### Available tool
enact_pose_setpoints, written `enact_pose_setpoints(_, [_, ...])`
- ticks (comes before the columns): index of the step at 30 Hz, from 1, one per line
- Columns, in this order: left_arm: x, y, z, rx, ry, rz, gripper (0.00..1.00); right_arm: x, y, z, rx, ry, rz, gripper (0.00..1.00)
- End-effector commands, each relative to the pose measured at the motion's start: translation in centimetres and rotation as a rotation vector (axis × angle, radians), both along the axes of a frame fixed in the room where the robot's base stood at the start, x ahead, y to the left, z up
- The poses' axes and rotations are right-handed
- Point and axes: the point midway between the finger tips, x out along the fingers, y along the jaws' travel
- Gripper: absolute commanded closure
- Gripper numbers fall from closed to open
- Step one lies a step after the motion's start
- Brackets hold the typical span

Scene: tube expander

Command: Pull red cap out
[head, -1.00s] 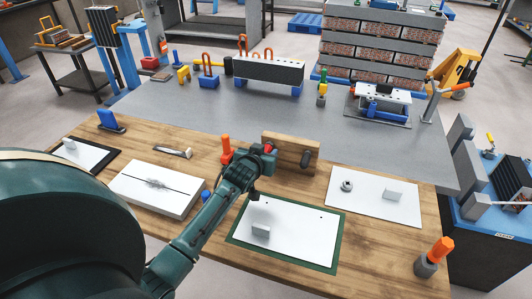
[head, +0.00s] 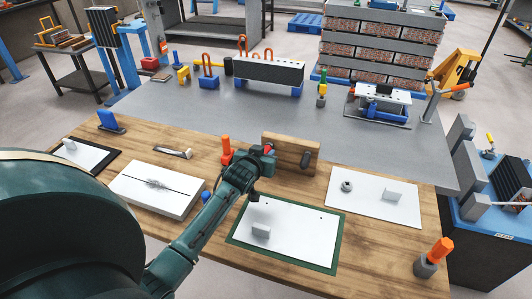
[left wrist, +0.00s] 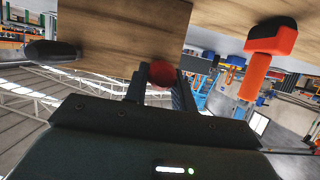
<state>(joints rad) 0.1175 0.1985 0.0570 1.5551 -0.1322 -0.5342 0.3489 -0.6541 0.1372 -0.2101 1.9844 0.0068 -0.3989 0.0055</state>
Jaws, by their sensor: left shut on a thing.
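The red cap (head: 267,149) shows at the tip of my left gripper (head: 264,154), by the left part of an upright wooden board (head: 289,148). In the left wrist view the round red cap (left wrist: 162,73) sits between the two fingers of the left gripper (left wrist: 160,84). The gripper is shut on it, close to the board's face (left wrist: 130,35). I cannot tell how far the cap is from the board. A dark grey knob (head: 306,159) is on the board to the right of the cap. My right gripper is not in view.
An orange-handled tool (head: 227,146) stands close left of the gripper. A green-edged mat (head: 318,262) with a white sheet lies in front. A white board (head: 375,202) lies to the right, and another orange-topped tool (head: 436,253) stands at the right front.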

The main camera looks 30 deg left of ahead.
Motion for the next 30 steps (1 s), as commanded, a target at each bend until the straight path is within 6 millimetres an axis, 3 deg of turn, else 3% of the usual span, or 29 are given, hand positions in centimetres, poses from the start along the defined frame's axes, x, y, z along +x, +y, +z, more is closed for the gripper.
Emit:
enact_pose_setpoints(22, [-1.1,-0.3,0.0,0.0,0.001,0.0,1.0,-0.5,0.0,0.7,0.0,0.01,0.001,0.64])
enact_pose_setpoints(30, [-2.3,-0.6,0.0,0.0,0.001,0.0,1.0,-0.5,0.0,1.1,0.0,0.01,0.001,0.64])
